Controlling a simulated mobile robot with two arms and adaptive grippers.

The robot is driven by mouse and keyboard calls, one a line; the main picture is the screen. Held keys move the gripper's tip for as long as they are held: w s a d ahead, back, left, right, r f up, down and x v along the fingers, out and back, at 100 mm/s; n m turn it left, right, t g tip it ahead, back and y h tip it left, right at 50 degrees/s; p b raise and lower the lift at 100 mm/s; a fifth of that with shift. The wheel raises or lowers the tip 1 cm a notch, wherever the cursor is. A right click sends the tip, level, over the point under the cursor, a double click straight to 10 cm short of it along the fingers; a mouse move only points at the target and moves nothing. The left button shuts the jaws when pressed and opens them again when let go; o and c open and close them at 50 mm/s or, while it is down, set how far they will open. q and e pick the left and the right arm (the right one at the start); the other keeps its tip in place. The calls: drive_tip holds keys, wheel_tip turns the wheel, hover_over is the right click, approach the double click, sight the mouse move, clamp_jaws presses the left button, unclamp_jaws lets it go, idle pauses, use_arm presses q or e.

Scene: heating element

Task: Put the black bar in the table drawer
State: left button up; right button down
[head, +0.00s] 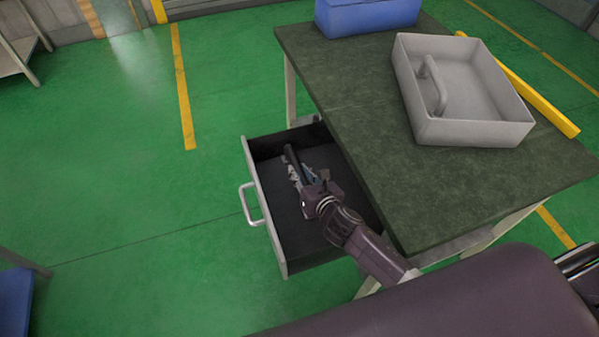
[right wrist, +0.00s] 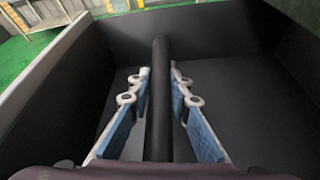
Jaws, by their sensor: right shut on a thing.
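The table drawer (head: 262,205) is pulled open at the table's left side, with a grey front, a handle and a dark inside. My right gripper (head: 300,172) reaches down into the drawer and is shut on the black bar (head: 291,158). In the right wrist view the bar (right wrist: 159,100) stands out between the two blue-padded fingers (right wrist: 160,95), pointing away from the wrist. The bar is within the drawer's walls. Whether it touches the drawer floor I cannot tell. My left gripper is not in view.
The dark green table top (head: 370,140) overhangs the drawer's right side, close to my right arm. On it are a grey tray with a handle (head: 480,133), a blue box (head: 368,17) and a yellow bar (head: 545,105). The green floor left of the drawer is clear.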

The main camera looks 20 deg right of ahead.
drive_tip(key=c, duration=1.8)
unclamp_jaws()
drive_tip(key=shift+f, duration=0.1)
drive_tip(key=shift+o, duration=0.2)
drive_tip(key=shift+s+r, duration=0.15)
drive_tip(key=shift+r, duration=0.05)
drive_tip(key=v, duration=1.1)
drive_tip(key=shift+s, duration=0.35)
drive_tip(key=shift+r+p, duration=0.2)
drive_tip(key=shift+p, duration=0.15)
